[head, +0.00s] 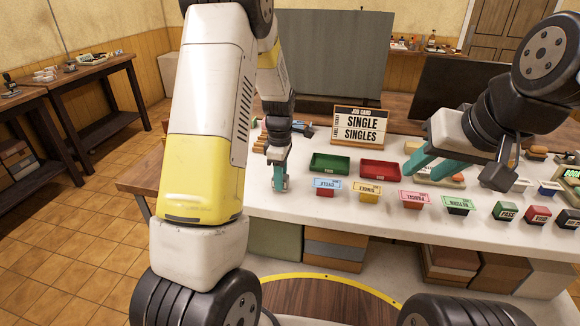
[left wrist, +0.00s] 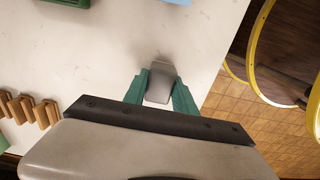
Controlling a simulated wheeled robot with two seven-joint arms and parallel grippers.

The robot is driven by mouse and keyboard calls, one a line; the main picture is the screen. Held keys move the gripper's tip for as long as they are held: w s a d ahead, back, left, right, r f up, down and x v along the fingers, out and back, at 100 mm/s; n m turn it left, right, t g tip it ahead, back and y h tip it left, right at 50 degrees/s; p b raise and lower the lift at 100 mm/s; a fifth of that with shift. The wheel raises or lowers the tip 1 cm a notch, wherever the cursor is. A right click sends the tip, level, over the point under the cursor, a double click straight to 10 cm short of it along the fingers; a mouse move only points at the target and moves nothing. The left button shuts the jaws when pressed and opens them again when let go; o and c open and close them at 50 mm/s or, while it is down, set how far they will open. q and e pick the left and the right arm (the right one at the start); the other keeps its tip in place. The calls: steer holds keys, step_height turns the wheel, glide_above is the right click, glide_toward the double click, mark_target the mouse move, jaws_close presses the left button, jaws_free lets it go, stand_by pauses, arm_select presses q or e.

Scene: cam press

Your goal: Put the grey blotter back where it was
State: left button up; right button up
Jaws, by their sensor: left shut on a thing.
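My left gripper (head: 279,182) points down at the left end of the white table, its teal fingers shut on the grey blotter. In the left wrist view the grey blotter (left wrist: 160,84) sits between the two fingertips (left wrist: 158,98), close above or touching the white top; I cannot tell which. In the head view the blotter is mostly hidden by the fingers. My right gripper (head: 432,166) is over the right part of the table, its teal fingers apart, with nothing seen between them.
A green tray (head: 330,163) and a red tray (head: 379,169) stand right of my left gripper. Several labelled blocks line the front edge. Wooden pieces (left wrist: 28,110) show in the left wrist view. White tabletop around the blotter is clear.

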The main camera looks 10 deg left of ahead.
arm_select(q)
steer(key=shift+f, duration=0.15)
steer(key=o, duration=1)
